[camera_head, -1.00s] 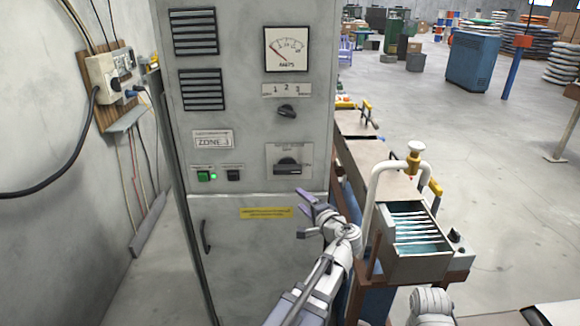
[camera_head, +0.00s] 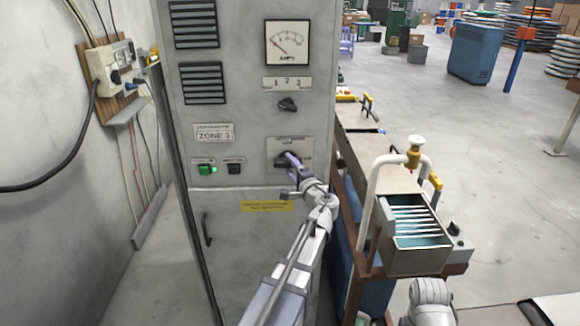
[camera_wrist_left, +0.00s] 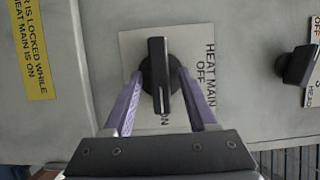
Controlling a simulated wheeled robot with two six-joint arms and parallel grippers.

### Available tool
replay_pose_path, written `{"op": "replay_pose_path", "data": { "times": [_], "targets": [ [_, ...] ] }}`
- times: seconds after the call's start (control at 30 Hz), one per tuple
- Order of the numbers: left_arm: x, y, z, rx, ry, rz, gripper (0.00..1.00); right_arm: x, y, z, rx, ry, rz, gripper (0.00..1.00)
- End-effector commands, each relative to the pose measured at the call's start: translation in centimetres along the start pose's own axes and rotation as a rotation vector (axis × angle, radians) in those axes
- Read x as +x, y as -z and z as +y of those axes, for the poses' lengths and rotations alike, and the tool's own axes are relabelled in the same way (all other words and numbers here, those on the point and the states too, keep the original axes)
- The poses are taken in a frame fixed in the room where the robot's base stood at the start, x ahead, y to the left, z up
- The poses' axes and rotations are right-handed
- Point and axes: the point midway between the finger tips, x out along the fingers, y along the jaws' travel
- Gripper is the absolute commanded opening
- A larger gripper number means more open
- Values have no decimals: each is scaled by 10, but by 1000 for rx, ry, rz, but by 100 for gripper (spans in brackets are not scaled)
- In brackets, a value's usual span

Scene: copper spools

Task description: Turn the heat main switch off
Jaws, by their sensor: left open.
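The heat main switch is a black knob (camera_wrist_left: 158,75) on a pale plate (camera_wrist_left: 205,120) lettered HEAT MAIN, OFF and ON. In the left wrist view its bar stands upright in the picture, its lower end towards ON. My left gripper (camera_wrist_left: 160,82) is open, one purple finger on each side of the knob; whether they touch it I cannot tell. In the head view my left gripper (camera_head: 292,170) is at the plate on the grey cabinet (camera_head: 250,120) and covers part of the knob. My right gripper is not in view.
A 1-2-3 selector knob (camera_head: 288,104) is above the switch. A lit green button (camera_head: 205,170) and a dark button (camera_head: 234,169) are to its left. A yellow sign (camera_head: 266,206) is just below. A bench with an open box (camera_head: 425,255) stands right of the cabinet.

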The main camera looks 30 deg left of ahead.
Motion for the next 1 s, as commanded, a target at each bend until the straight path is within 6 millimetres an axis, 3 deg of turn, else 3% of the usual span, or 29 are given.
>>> {"op": "replay_pose_path", "data": {
  "times": [0.37, 0.87, 1.0],
  "targets": [
    [5, 0, 0, 0, 0, 1, 57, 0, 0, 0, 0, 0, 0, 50],
    [5, 0, 0, -1, -1, 0, 1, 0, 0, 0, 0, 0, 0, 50],
    [5, 0, 0, -1, -1, 0, 0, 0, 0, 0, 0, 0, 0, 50]
  ]
}}
